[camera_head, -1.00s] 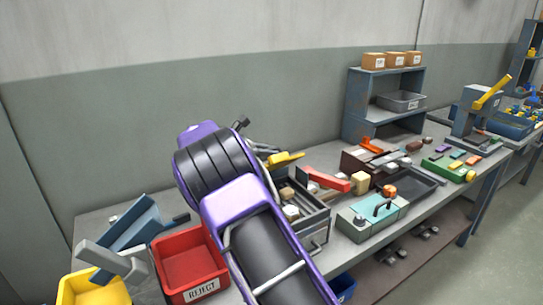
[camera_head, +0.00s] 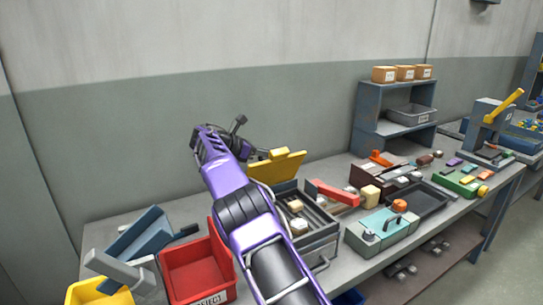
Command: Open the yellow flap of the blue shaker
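The shaker (camera_head: 317,241) is a grey-blue open box with several pale and brown lumps inside, on the bench just right of my arm. Its yellow flap (camera_head: 281,168) stands raised and tilted at the box's back left, with a small yellow block on its upper edge. My arm passes in front of the box's left side and hides part of it and of the flap's left end. My gripper (camera_head: 218,138) is up and left of the flap, seen from behind and apart from it in the picture. Its fingers are too hidden to tell whether they are open.
A red REJECT bin (camera_head: 196,270), a yellow bin (camera_head: 97,293) and a blue angled device (camera_head: 143,236) stand left of my arm. A teal box (camera_head: 384,234) with an orange knob and a red-handled tool (camera_head: 334,192) are right of the shaker. Shelves (camera_head: 395,118) stand behind.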

